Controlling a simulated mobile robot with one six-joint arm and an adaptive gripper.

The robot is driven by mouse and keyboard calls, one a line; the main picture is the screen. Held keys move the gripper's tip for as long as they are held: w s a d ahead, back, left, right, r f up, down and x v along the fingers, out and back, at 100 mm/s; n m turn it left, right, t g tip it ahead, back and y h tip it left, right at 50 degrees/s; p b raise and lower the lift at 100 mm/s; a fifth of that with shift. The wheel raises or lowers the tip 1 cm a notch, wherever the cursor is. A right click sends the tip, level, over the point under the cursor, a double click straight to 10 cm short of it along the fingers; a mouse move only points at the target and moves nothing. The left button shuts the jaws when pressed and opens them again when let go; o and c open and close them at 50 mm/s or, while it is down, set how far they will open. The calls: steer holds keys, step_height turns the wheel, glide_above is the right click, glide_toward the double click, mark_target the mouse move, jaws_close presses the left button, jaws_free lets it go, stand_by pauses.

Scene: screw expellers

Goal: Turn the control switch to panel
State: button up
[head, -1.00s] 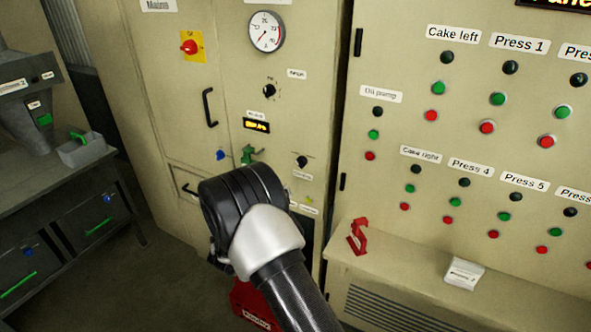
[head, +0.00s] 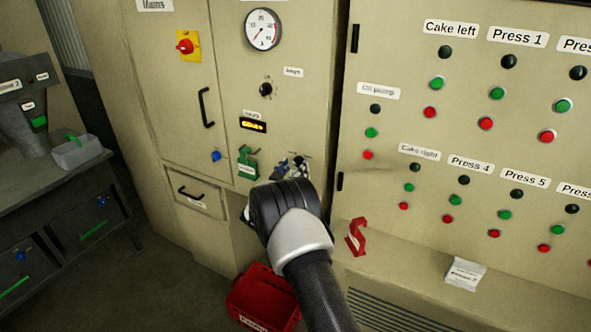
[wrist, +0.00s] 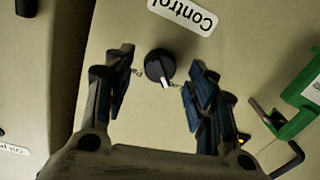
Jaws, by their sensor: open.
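The control switch (wrist: 160,67) is a round black knob with a white pointer, set in the beige panel in the wrist view. Its pointer aims down and slightly right in that picture. The white Control label (wrist: 184,14) appears upside down above it. My gripper (wrist: 165,75) is open, with one dark finger on each side of the knob and visible gaps between. Whether the fingertips reach as deep as the knob cannot be told. In the head view my gripper (head: 291,170) is at the cabinet front and mostly covers the switch.
A green padlock-like part (head: 247,163) sits just left of my gripper, and shows close by in the wrist view (wrist: 300,105). A red crate (head: 262,300) is on the floor below. A red handle (head: 356,237) stands on the ledge at right. A button panel (head: 470,130) fills the right.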

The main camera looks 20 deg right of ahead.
steer(key=shift+w+d, duration=0.5)
steer(key=shift+d, duration=0.05)
steer(key=shift+c, duration=0.3)
steer(key=c, duration=1)
